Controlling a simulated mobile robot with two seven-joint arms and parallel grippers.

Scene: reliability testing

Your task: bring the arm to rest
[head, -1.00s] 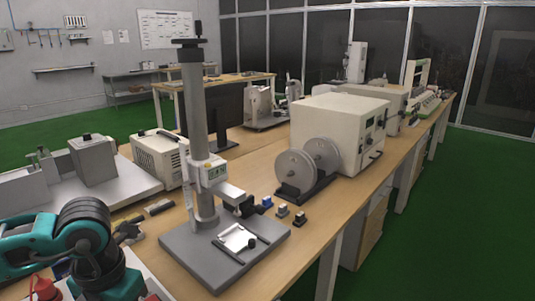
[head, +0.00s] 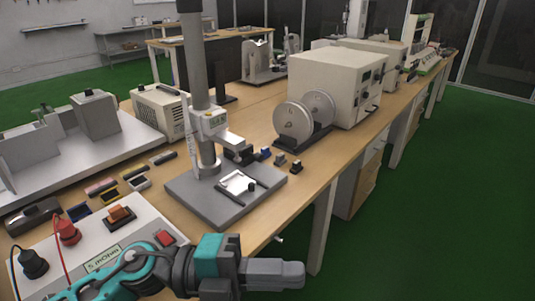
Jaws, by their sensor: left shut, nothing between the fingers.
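My left arm, teal and dark grey, comes in from the lower left in the head view and reaches across the bottom. Its gripper (head: 290,274) is light grey, points right and is shut with nothing held. It is in front of the near edge of the wooden bench (head: 262,228), over or past that edge; its exact height is unclear. It touches nothing that I can see. My right gripper does not show.
A test stand with a grey base (head: 230,207) and column stands behind the arm. A white switch panel (head: 140,222) with a red plug (head: 66,231) and cables lies close to the arm. Two discs (head: 293,122) and a beige box (head: 325,88) stand farther back. Green floor at right is clear.

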